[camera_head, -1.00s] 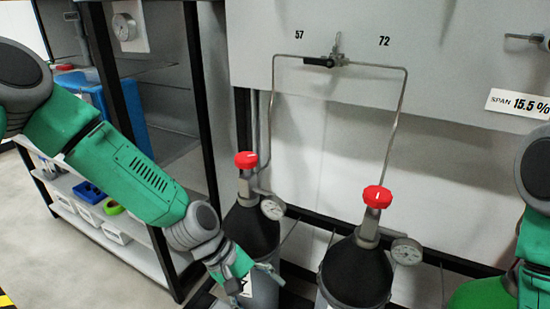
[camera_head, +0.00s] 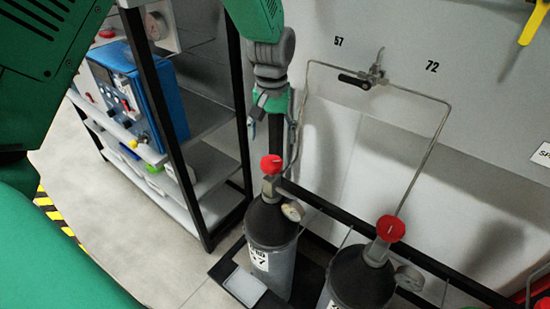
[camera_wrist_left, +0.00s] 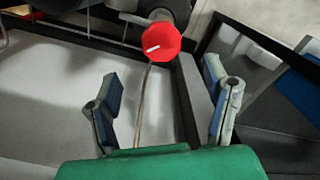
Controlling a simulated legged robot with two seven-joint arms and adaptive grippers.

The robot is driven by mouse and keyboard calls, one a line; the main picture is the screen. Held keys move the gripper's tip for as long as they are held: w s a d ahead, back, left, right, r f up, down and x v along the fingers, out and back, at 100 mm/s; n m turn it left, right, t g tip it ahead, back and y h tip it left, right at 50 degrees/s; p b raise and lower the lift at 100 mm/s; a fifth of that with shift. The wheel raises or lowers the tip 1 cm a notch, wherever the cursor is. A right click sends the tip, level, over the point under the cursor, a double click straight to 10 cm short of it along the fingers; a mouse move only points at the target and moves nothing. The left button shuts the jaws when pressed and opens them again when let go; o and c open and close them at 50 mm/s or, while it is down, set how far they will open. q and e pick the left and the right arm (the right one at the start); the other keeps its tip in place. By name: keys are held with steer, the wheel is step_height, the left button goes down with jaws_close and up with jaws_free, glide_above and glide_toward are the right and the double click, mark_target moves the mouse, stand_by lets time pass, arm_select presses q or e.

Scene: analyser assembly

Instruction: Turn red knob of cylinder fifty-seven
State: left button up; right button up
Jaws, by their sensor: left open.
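Cylinder fifty-seven (camera_head: 272,235) is the left dark grey cylinder, upright, its white label partly readable. Its red knob (camera_head: 271,164) sits on top of the valve. A red knob with a white mark (camera_wrist_left: 161,41) shows beyond the fingertips in the left wrist view, which fits this one. My left gripper (camera_head: 270,116) hangs above the knob, pointing down, apart from it. In the left wrist view the gripper (camera_wrist_left: 160,78) has its two fingers wide apart with nothing between them. My right gripper is out of view.
A second cylinder (camera_head: 358,285) with a red knob (camera_head: 390,228) stands at the right. Pressure gauges (camera_head: 293,211) sit beside the valves. A thin pipe (camera_head: 306,92) runs up the wall panel. A black-framed shelf (camera_head: 170,130) stands close at the left.

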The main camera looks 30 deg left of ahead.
mark_target(272, 161)
arm_select(q)
steer(key=f, duration=0.9)
steer(key=shift+a+f, duration=0.2)
steer(key=shift+a, duration=0.15)
steer(key=shift+d, duration=0.1)
steer(key=shift+d, duration=0.1)
steer(key=shift+d+r, duration=0.1)
steer(key=c, duration=1.2)
